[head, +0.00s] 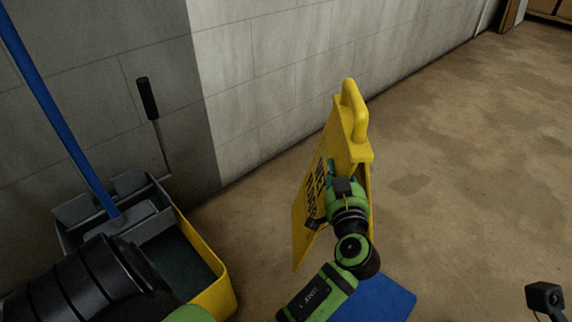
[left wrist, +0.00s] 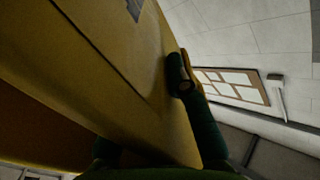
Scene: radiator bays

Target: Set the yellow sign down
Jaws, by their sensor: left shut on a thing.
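The yellow sign (head: 311,195) stands out in the middle of the head view, with black lettering on its face and a loop handle on top. It is roughly upright and slightly tilted. My left gripper (head: 340,190) is shut on the sign's near edge below the handle. In the left wrist view the sign's yellow panel (left wrist: 100,65) fills the left side. I cannot tell whether the sign's lower edge touches the floor. My right gripper is not in view.
A blue flat patch (head: 385,300) lies on the floor at lower right of the sign. A yellow mop bucket (head: 221,290) with a grey wringer and blue handle (head: 55,110) stands at left by the block wall (head: 270,70).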

